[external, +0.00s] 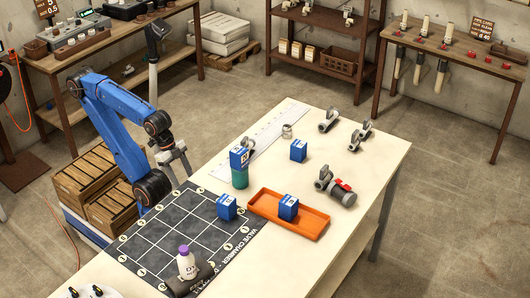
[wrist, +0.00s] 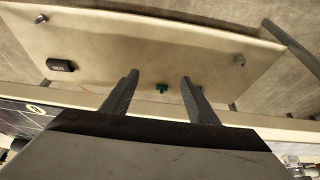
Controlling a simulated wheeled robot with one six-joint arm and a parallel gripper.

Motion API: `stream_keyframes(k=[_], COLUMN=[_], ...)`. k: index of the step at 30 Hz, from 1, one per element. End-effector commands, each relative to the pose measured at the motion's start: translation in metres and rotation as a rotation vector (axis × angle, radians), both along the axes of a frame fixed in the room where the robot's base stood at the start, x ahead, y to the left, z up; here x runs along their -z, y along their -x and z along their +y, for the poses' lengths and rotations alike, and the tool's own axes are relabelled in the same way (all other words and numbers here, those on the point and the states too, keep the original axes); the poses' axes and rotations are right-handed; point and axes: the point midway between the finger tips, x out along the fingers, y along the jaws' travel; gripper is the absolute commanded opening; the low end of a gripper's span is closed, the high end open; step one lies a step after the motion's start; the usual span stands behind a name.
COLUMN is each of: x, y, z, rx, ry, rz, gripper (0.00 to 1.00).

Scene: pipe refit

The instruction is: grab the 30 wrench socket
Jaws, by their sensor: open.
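My gripper (external: 178,162) hangs beside the left edge of the white table, near the dark grid mat. In the wrist view its two fingers (wrist: 160,80) are apart with nothing between them. A black block (wrist: 60,65) with a pale marking lies on a cream surface left of the fingers; it may be the 30 wrench socket, but the marking is too small to read. A small teal thing (wrist: 162,88) shows beyond the gap between the fingers. A small grey metal cylinder (external: 287,131) stands on the table; I cannot tell whether it is a socket.
A blue box sits on a teal can (external: 240,179). Other blue boxes stand on the mat (external: 226,207), on the table (external: 298,150) and in the orange tray (external: 262,208). Grey fittings and a red-handled valve (external: 342,192) lie right.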

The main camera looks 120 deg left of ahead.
Motion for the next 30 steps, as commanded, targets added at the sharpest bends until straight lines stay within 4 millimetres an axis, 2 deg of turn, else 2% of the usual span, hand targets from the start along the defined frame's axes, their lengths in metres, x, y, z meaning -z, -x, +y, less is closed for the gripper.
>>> stream_keyframes(k=[5,12,18,23,30], x=[-0.063,-0.179,-0.251,-0.297,-0.31], y=[-0.002,-0.002,-0.001,-0.001,-0.039], z=[0.0,0.0,0.0,0.0,0.023], rx=[0.0,0.0,0.0,0.0,-0.197], ry=[0.0,0.0,0.0,0.0,0.047], rz=[-0.008,-0.007,-0.005,-0.003,0.042], gripper=[0.54,0.54,0.54,0.54,0.54])
